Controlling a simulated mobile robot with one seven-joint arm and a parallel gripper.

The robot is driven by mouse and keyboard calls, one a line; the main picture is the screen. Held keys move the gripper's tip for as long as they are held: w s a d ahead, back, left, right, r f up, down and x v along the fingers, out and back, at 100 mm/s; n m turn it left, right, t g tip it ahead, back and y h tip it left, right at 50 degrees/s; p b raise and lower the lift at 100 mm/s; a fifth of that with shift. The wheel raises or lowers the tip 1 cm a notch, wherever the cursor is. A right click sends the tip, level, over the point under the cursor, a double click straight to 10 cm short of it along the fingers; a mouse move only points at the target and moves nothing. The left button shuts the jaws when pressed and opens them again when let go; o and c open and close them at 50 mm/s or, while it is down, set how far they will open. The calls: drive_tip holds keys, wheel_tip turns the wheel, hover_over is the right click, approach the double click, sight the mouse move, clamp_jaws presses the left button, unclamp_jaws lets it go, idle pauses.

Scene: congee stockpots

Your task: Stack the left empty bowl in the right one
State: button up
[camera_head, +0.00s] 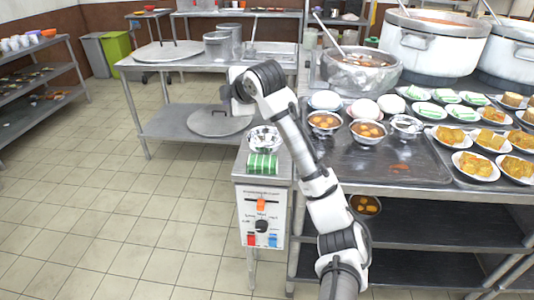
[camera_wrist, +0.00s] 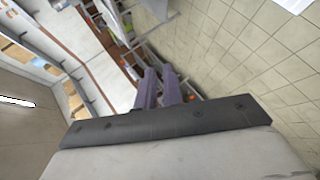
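An empty metal bowl (camera_head: 264,138) sits at the left, on the small steel counter above a control panel, right behind a green-and-white stack. Another metal bowl (camera_head: 407,127), which looks empty, stands on the dark tray at the right, beside bowls with food. My gripper (camera_head: 226,98) is raised to the left of the left bowl, apart from it, pointing away from both bowls. In the wrist view its two fingers (camera_wrist: 160,84) show a narrow gap with nothing between them. No bowl shows in the wrist view.
The dark tray (camera_head: 425,170) also holds two food bowls (camera_head: 367,131) and white domed items. Plates of food crowd its right side. A large pot with a ladle (camera_head: 360,72) stands behind. The green-and-white stack (camera_head: 262,164) is close to the left bowl. The floor at left is clear.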

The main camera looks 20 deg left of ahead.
drive_tip(key=w+d+f+n+g+h+b, duration=0.1)
drive_tip(key=w+d+f+g+h, duration=0.15)
drive_tip(key=d, duration=0.55)
drive_tip(key=w+d+f+n+g+h, duration=0.1)
drive_tip(key=d+f+h, duration=0.25)
drive_tip(key=d, duration=0.35)
hover_over(276, 147)
drive_tip(key=s+d, duration=0.1)
drive_tip(key=d, duration=0.1)
drive_tip(key=shift+y, duration=0.4)
drive_tip(key=f, duration=0.6)
drive_tip(key=shift+s+f, duration=0.2)
drive_tip(key=shift+f, duration=0.15)
drive_tip(key=shift+p+x, duration=0.7)
drive_tip(key=shift+x, duration=2.35)
clamp_jaws()
drive_tip(key=shift+r, duration=0.15)
